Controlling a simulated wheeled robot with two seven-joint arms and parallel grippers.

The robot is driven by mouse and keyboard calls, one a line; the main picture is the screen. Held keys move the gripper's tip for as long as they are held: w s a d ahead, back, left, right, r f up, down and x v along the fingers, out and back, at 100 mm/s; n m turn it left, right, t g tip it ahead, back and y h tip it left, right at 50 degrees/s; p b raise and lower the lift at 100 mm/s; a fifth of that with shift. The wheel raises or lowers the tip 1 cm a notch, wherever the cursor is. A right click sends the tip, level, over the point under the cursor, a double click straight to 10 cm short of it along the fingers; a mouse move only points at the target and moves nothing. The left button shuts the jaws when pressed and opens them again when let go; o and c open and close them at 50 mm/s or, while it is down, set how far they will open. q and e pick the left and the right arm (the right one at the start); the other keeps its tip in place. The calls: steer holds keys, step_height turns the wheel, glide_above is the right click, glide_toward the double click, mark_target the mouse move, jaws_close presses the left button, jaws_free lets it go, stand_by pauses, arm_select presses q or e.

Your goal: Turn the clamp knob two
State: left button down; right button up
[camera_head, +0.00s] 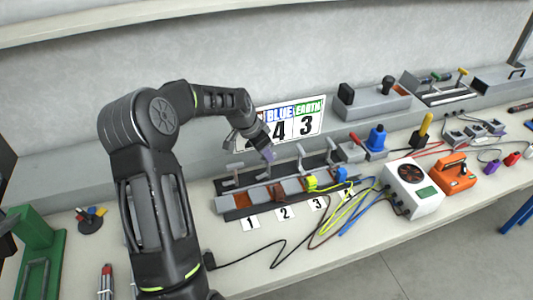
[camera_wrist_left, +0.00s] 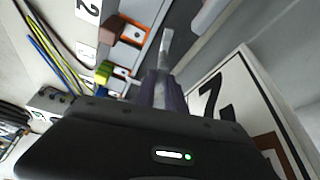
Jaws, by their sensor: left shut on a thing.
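The clamp rack (camera_head: 234,215) lies on the bench, with number cards 1, 2, 3 and another along its front edge. Grey T-shaped clamp knobs stand along its back; clamp knob one (camera_head: 231,170) is at the left. My left gripper (camera_head: 268,154) is at the second position, behind card 2 (camera_head: 285,213), and shut on clamp knob two. The gripper mostly hides that knob. In the left wrist view, a light grey bar (camera_wrist_left: 165,46) sticks out beyond the gripper's fingers (camera_wrist_left: 163,92). My right gripper is not in view.
A sign with coloured words and numbers (camera_head: 306,119) stands close behind the gripper. Yellow and blue clips (camera_head: 341,174) with loose cables sit to the right. A white fan box (camera_head: 412,189) and an orange unit (camera_head: 456,177) stand farther right.

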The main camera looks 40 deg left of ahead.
arm_select(q)
steer(key=shift+a+m, duration=0.1)
steer(key=shift+m, duration=0.5)
steer(key=shift+h, duration=0.3)
steer(key=c, duration=1.4)
jaws_free()
steer(key=b+v, duration=0.2)
steer(key=v, duration=0.5)
steer(key=shift+r, duration=0.4)
steer(key=shift+o, duration=0.3)
